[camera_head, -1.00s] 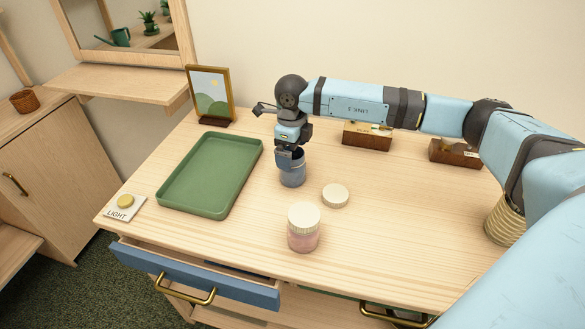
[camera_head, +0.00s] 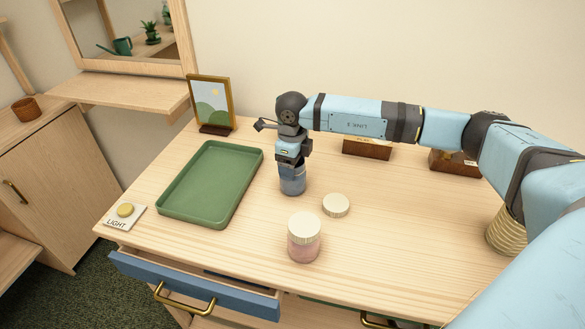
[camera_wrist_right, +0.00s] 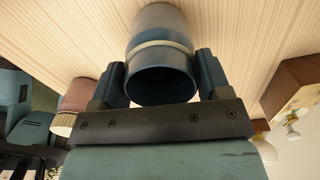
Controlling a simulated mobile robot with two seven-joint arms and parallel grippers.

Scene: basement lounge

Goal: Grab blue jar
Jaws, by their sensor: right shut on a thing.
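The blue jar (camera_head: 292,182) stands upright on the wooden desk, right of the green tray. It also shows in the right wrist view (camera_wrist_right: 160,62), with its open mouth facing the camera and a pale band around it. My right gripper (camera_head: 291,165) comes down over the jar from above and is shut on it, one finger on each side in the wrist view (camera_wrist_right: 160,78). A cream lid (camera_head: 336,205) lies flat on the desk to the right of the jar.
The green tray (camera_head: 168,210) lies left of the jar. A pink jar with a cream lid (camera_head: 304,238) stands in front. A picture frame (camera_head: 210,103), a light switch (camera_head: 123,216), wooden boxes (camera_head: 367,149) and a gold ribbed pot (camera_head: 506,234) surround. A blue drawer (camera_head: 230,290) is partly open.

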